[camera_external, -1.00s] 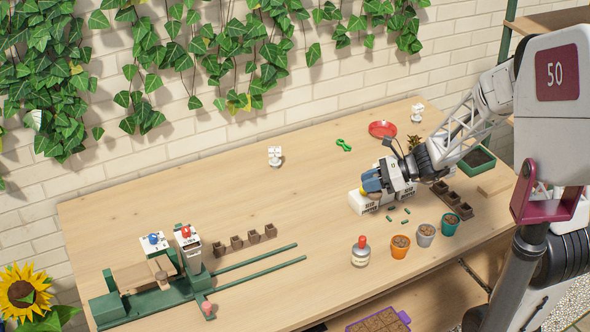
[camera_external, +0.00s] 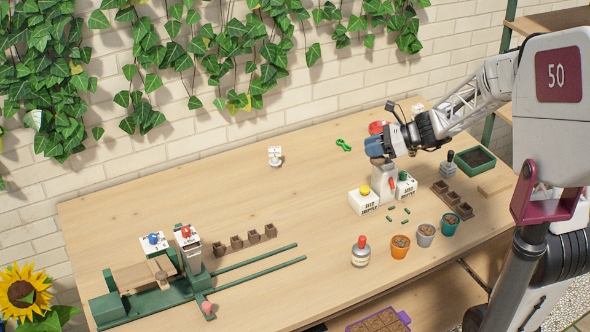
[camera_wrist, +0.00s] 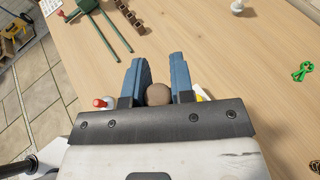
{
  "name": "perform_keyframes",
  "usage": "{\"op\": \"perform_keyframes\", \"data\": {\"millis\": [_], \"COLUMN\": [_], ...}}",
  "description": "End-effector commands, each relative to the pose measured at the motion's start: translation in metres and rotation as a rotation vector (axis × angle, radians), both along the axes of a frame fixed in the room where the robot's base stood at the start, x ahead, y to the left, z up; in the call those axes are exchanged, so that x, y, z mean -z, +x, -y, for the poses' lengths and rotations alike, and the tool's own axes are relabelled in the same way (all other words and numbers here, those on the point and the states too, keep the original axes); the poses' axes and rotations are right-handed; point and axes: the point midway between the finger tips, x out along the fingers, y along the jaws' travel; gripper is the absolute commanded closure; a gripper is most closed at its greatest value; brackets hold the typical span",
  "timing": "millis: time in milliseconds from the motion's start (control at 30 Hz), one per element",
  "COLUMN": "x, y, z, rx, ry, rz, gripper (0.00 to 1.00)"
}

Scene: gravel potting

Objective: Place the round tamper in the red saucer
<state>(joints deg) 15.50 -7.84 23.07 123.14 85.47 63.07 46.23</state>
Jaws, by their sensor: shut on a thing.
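My gripper (camera_external: 375,147) is raised above the white seed dispenser, with its blue fingers shut on the round tamper. In the wrist view, the tamper's brown round top (camera_wrist: 158,94) sits between the two blue fingers (camera_wrist: 158,80). In the external view, a small grey-brown part of the tamper (camera_external: 379,161) shows just under the fingers; the rest is hidden. The red saucer (camera_external: 376,127) lies on the table behind my gripper, which partly hides it. The saucer is not seen in the wrist view.
The white seed dispenser (camera_external: 363,203) with yellow, red and green knobs stands below my gripper. A black-handled tamper (camera_external: 448,163) is to the right, near a green tray (camera_external: 474,160). Several pots stand in front, with a red-topped jar (camera_external: 361,251). The table's middle is largely clear.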

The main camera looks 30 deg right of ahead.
Motion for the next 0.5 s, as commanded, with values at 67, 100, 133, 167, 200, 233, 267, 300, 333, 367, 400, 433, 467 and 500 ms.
{"op": "perform_keyframes", "data": {"millis": [67, 100, 133, 167, 200, 233, 267, 300, 333, 367, 400, 433, 467, 500], "x": [0.000, -0.001, -0.002, -0.002, -0.002, -0.003, -0.003, -0.003, -0.003, -0.003, -0.002, -0.002, -0.002, -0.002], "y": [0.016, 0.025, 0.032, 0.040, 0.051, 0.059, 0.067, 0.078, 0.086, 0.094, 0.104, 0.112, 0.119, 0.129], "z": [0.013, 0.021, 0.027, 0.034, 0.044, 0.053, 0.061, 0.071, 0.080, 0.088, 0.100, 0.108, 0.117, 0.129], "rx": [0.020, 0.031, 0.041, 0.050, 0.065, 0.076, 0.087, 0.101, 0.113, 0.124, 0.139, 0.150, 0.161, 0.178], "ry": [-0.001, -0.001, -0.001, -0.001, -0.002, -0.002, -0.002, -0.002, -0.002, -0.002, -0.002, -0.003, -0.003, -0.003], "rz": [-0.001, -0.001, 0.000, -0.001, 0.000, 0.002, 0.001, 0.000, 0.000, 0.000, 0.001, 0.002, 0.002, 0.001], "gripper": [1.00, 1.00, 1.00, 1.00, 1.00, 1.00, 1.00, 1.00, 1.00, 1.00, 1.00, 1.00, 1.00, 1.00]}}
